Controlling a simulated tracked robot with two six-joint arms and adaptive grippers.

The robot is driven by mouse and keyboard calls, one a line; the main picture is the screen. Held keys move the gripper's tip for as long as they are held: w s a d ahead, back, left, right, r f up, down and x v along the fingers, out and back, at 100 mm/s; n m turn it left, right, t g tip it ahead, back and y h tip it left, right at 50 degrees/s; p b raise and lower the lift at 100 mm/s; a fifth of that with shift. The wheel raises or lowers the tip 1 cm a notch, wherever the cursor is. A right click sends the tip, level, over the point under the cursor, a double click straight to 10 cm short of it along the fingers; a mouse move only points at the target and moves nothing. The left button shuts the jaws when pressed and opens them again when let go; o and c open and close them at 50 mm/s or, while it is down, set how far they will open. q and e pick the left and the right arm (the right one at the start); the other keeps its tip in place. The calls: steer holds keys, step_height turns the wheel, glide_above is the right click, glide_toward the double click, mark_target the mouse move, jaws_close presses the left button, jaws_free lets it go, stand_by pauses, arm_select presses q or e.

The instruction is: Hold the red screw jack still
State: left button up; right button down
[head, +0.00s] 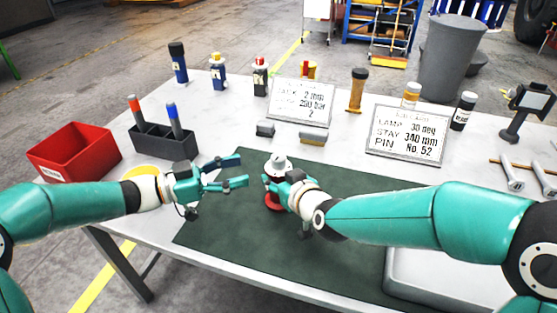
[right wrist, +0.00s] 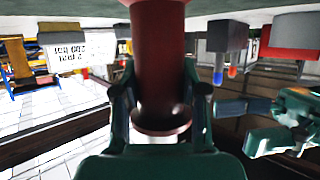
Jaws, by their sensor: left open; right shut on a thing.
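The red screw jack (head: 272,203) stands on the dark green mat (head: 222,226), with a pale grey top (head: 279,162). My right gripper (head: 282,182) is shut on the jack from the right and hides part of its body. In the right wrist view the jack's red body (right wrist: 158,60) fills the middle, between the fingers of my right gripper (right wrist: 160,105). My left gripper (head: 240,174) is open and empty to the left of the jack, apart from it. It also shows at the right of the right wrist view (right wrist: 260,125).
A red bin (head: 75,152) and a dark holder (head: 165,143) with red and blue-topped tools stand at the left. A grey tray (head: 420,270) lies at front right.

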mark_target(271, 163)
arm_select(q)
steer(key=x, duration=1)
jaws_close()
arm_select(e)
steer(key=shift+r, duration=0.1)
arm_select(q)
steer(key=shift+n+t+y, duration=0.5)
steer(key=shift+n+t, duration=0.2)
steer(key=shift+t, duration=0.3)
steer(key=shift+w, duration=0.1)
jaws_free()
steer(key=shift+a, duration=0.15)
